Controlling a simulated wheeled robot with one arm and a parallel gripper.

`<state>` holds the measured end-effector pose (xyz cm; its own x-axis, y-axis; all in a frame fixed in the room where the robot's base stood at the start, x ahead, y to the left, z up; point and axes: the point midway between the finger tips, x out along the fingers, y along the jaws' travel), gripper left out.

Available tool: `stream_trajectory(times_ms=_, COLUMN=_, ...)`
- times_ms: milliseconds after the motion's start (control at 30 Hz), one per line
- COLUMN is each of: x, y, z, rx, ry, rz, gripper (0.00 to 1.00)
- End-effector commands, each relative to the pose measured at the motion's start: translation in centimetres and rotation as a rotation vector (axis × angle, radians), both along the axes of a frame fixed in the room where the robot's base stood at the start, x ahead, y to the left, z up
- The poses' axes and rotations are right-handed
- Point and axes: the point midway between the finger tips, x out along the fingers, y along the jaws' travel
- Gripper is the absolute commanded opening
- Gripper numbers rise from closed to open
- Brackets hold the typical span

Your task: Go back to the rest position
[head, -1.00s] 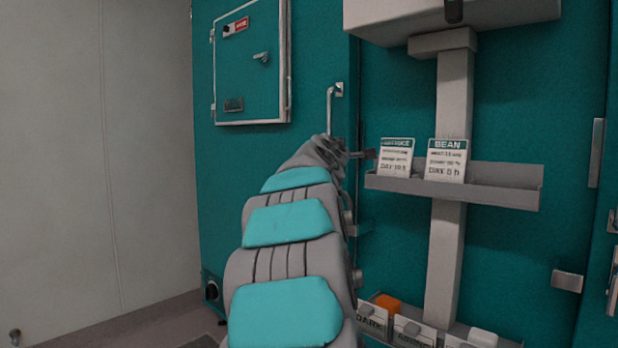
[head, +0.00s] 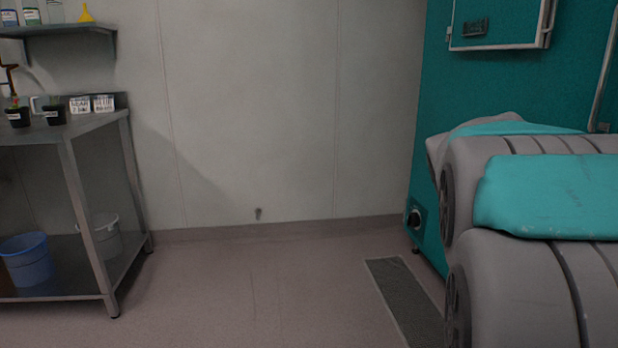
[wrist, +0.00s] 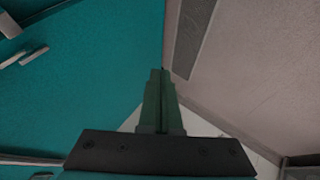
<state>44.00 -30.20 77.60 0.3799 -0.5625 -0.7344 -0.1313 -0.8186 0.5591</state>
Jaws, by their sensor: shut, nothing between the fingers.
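My gripper (wrist: 161,88) shows in the wrist view as two green fingers pressed together, with nothing between them. It hangs in front of the teal chamber front (wrist: 80,85), with the pinkish floor (wrist: 265,85) to the right. No object touches the fingers in that view. In the head view my grey and teal arm fills the right side and the gripper itself is not seen.
A teal growth chamber (head: 432,95) stands at the right, with a floor grate (head: 408,300) before it. A metal bench (head: 100,124) at the left bears potted plants and label cards; a blue bucket (head: 27,262) sits on its lower shelf. The middle floor is clear.

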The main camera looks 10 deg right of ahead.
Motion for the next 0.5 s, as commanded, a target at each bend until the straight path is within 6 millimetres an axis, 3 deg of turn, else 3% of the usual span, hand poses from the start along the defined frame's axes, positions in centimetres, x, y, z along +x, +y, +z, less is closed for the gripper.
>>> stream_trajectory(times_ms=33, x=-0.6, y=3.0, z=-1.9, rx=0.063, ry=0.017, rz=0.010, gripper=0.00)
stream_trajectory(times_ms=267, x=-6.5, y=15.3, z=-10.2, rx=0.336, ry=0.163, rz=0.003, gripper=0.00)
stream_trajectory(times_ms=400, x=-12.3, y=21.9, z=-14.1, rx=0.469, ry=0.294, rz=-0.009, gripper=0.00)
stream_trajectory(times_ms=500, x=-16.8, y=25.6, z=-16.1, rx=0.538, ry=0.397, rz=-0.018, gripper=0.00)
